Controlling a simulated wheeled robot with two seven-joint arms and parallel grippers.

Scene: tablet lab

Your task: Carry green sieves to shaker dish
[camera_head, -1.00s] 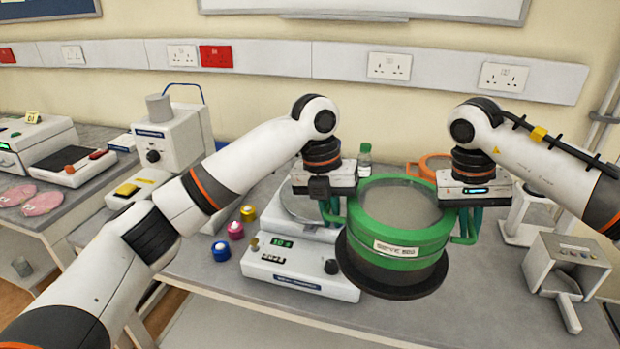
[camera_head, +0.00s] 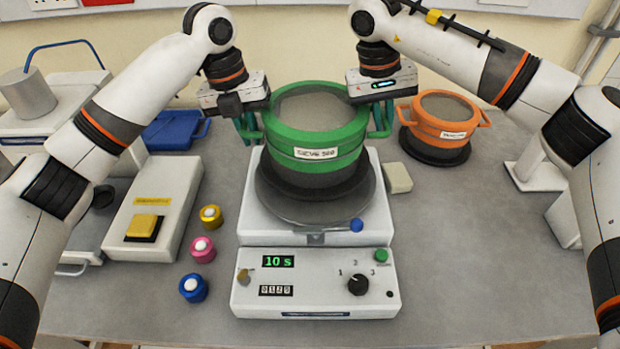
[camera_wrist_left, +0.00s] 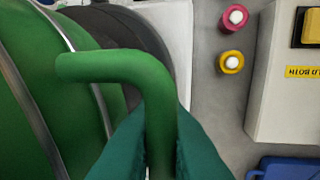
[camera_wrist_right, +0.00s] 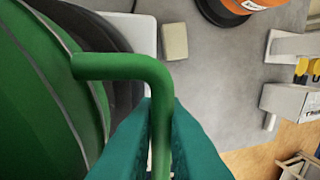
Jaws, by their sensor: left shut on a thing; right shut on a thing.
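The green sieves (camera_head: 316,150), a stack labelled on its front with a dark base, are held upright over the shaker dish (camera_head: 282,205). I cannot tell whether the base touches the dish. My left gripper (camera_head: 250,128) is shut on the left handle, which also shows in the left wrist view (camera_wrist_left: 120,65). My right gripper (camera_head: 380,118) is shut on the right handle, which also shows in the right wrist view (camera_wrist_right: 125,67). The shaker (camera_head: 245,285) has a lit display reading 10 s, a black knob and a green button.
An orange sieve (camera_head: 440,125) stands on a dark base to the right, near a small pale block (camera_head: 397,178). Yellow, pink and blue (camera_head: 193,288) capped pots stand left of the shaker, beside a box with a yellow button (camera_head: 145,227). The bench front right is clear.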

